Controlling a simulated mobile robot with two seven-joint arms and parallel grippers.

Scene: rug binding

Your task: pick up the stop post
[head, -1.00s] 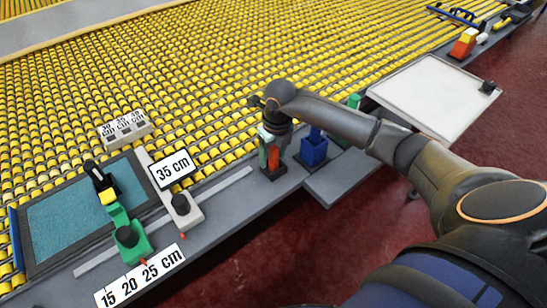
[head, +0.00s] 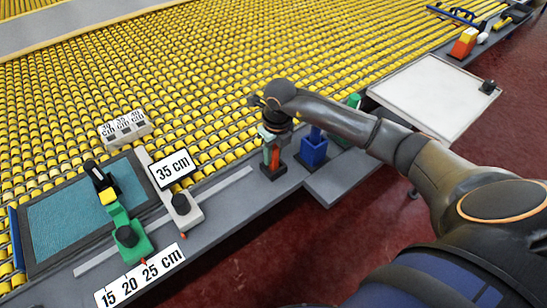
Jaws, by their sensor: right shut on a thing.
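My right gripper (head: 274,132) comes in from the right and points down over the grey front rail. It is shut on the upper part of an upright post (head: 274,157) with red and green sides, which I take to be the stop post. The post's foot is at a dark square holder (head: 273,172) on the rail; I cannot tell whether it is clear of it. The wrist and fingers hide the top of the post. My left gripper is not in view.
A blue holder (head: 313,150) stands close right of the post. To the left are a white slider (head: 188,217) with a black knob, a green slider (head: 137,246) and a teal pad (head: 70,215). Yellow rollers (head: 190,90) fill the back. A white table (head: 430,95) is at right.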

